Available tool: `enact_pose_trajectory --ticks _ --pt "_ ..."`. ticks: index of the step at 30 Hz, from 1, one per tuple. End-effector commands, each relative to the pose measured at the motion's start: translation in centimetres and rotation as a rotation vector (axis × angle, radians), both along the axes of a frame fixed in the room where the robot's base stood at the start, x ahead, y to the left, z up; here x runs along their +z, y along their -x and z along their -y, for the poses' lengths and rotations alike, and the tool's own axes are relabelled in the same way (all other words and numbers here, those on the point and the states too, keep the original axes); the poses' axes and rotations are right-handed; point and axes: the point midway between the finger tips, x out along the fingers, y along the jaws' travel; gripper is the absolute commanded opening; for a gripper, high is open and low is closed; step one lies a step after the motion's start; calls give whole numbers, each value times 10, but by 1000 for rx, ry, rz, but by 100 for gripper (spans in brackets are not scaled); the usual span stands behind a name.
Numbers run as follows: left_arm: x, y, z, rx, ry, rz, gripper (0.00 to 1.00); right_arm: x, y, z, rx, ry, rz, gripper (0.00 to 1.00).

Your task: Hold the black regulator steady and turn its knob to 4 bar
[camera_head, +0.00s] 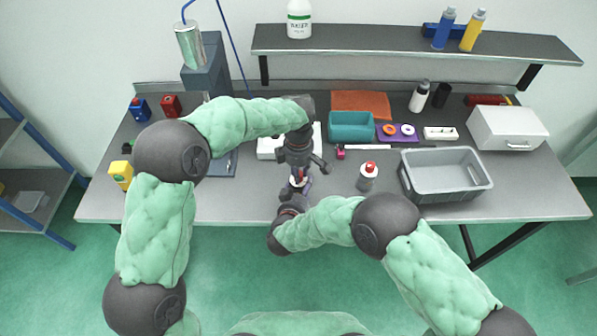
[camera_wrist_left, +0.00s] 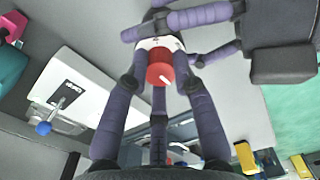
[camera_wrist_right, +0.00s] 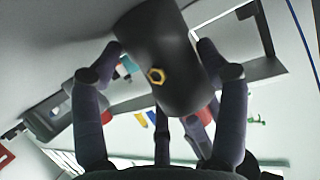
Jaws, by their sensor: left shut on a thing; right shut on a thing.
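The black regulator (camera_wrist_right: 163,60) shows in the right wrist view as a dark cylinder with a brass hex fitting. My right gripper (camera_wrist_right: 160,52) is shut on its body from both sides. The regulator's red knob (camera_wrist_left: 160,70) shows in the left wrist view, with a white mark on it and a pale collar behind. My left gripper (camera_wrist_left: 162,82) is shut around the knob. In the head view my left gripper (camera_head: 298,172) comes down from above and my right gripper (camera_head: 297,194) comes from the front; between them they hide most of the regulator. The scale cannot be read.
A red-capped bottle (camera_head: 367,178) stands just right of the grippers. A grey bin (camera_head: 440,196) is further right. A teal bin (camera_head: 352,136) and a purple tray (camera_head: 397,140) stand behind. A white fixture (camera_head: 267,148) is beside my left gripper. The table's front edge is near my right gripper.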

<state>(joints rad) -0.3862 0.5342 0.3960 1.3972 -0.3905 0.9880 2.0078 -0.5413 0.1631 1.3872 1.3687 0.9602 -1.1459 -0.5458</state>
Motion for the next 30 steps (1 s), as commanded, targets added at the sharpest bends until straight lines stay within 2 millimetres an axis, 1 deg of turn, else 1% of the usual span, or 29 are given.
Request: enact_pose_trajectory --ticks 6,12,27,28,29,30 --pt "0 0 0 -119 0 1 0 0 0 0 0 0 -1 29" --pt "0 0 0 -180 0 1 0 0 0 0 0 0 -1 29" --pt "1 0 0 -201 0 1 0 0 0 0 0 0 -1 29" --pt "1 0 0 -201 0 1 29 0 0 0 0 0 -1 29" --pt "1 0 0 -201 0 1 38 0 0 0 0 0 -1 29" --pt "1 0 0 -201 0 1 49 0 0 0 0 0 -1 29"
